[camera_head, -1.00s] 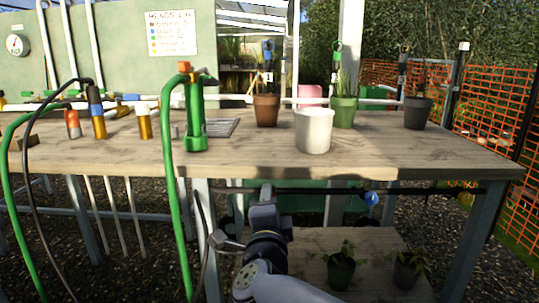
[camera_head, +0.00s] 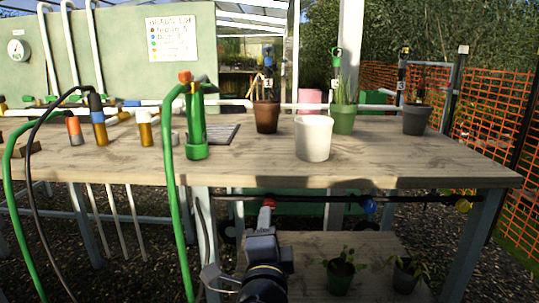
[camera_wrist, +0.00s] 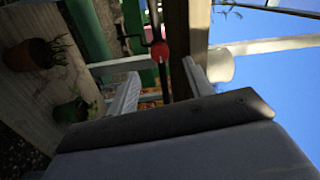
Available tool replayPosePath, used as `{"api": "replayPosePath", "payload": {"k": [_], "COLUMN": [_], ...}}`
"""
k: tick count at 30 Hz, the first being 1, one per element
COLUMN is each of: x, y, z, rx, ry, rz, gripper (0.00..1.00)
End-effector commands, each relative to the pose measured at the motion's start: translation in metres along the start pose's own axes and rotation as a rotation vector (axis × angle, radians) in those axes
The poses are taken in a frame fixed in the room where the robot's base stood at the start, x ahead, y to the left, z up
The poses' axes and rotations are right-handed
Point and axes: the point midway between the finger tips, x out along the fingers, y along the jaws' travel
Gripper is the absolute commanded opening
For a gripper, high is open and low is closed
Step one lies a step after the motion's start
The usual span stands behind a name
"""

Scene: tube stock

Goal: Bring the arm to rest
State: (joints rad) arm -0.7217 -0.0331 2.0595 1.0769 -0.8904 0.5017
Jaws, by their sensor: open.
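My gripper (camera_head: 263,236) is in front of the workbench, below the level of its top. In the head view it is seen from behind, and its fingertips are hard to make out. The wrist view shows its two pale fingers (camera_wrist: 160,84) apart, with nothing held between them. A red valve knob (camera_head: 268,203) on the dark pipe under the bench is beyond the gripper. The same red knob (camera_wrist: 160,51) shows past the gap between the fingers, apart from them.
The bench top (camera_head: 400,160) carries a white pot (camera_head: 313,138), a green pump (camera_head: 196,125) and several plant pots. A lower shelf (camera_head: 305,245) holds two potted plants. A green hose (camera_head: 172,200) hangs left of my arm. Orange netting (camera_head: 495,110) stands at right.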

Motion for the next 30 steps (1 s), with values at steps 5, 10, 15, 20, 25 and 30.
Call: {"api": "replayPosePath", "payload": {"k": [5,10,15,20,25,30], "x": [-0.027,-0.047,-0.025,-0.002,0.029,0.062], "y": [-0.002,-0.002,0.003,0.004,0.005,0.005], "z": [0.001,0.0,-0.001,-0.001,-0.001,-0.001], "rx": [-0.001,-0.001,0.0,0.001,0.0,0.0], "ry": [-0.005,-0.004,0.006,0.006,0.006,0.005], "rz": [0.001,0.001,0.001,0.001,0.002,0.002], "gripper": [0.48,0.48,0.48,0.48,0.48,0.48]}}
